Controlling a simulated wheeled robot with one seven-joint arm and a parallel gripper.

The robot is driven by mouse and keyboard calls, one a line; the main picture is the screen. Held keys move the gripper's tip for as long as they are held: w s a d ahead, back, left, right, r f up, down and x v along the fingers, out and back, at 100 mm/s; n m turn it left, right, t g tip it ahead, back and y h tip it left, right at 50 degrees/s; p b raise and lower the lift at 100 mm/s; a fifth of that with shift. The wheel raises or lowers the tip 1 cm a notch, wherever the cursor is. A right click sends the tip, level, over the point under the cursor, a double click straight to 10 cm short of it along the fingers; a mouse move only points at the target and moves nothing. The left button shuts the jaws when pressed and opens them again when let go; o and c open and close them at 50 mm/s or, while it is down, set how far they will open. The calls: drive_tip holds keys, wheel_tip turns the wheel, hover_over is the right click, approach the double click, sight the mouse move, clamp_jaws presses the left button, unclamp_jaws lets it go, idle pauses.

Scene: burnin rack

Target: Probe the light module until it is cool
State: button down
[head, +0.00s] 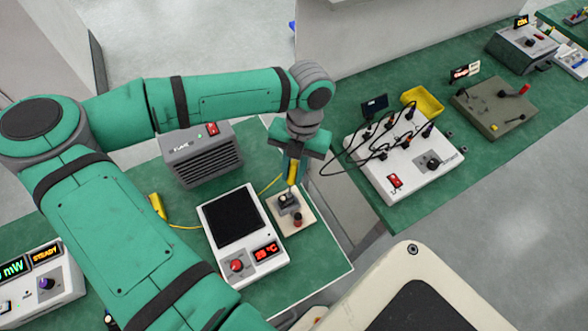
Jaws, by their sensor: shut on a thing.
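My gripper (293,168) points down and is shut on a yellow probe (292,172). The probe's lower end is over a small dark module (288,203) on a cream plate (308,222); I cannot tell whether it touches. A yellow wire runs from the probe towards the white meter (251,278). The meter has a dark panel, a red knob (236,266) and a red display (266,251) that seems to read about 25 °C.
A grey vented box (200,157) with a red switch stands behind the meter. A white unit with black cables (418,178) and a yellow bin (424,101) are on the right bench. A gap separates the benches. A box with a "STEADY" display (46,254) is at left.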

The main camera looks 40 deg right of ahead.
sight(293, 164)
drive_tip(key=shift+f, duration=0.35)
idle(0.6)
drive_tip(key=shift+r, duration=0.1)
drive_tip(key=shift+a+v, duration=0.15)
drive_tip(key=shift+v, duration=0.7)
drive_tip(key=shift+a+v, duration=0.2)
drive_tip(key=shift+v, duration=0.6)
drive_tip(key=shift+r, duration=0.65)
drive_tip(key=shift+a+r, duration=0.1)
drive_tip(key=shift+r, duration=0.75)
drive_tip(key=shift+s+r, duration=0.1)
drive_tip(key=shift+r, duration=0.2)
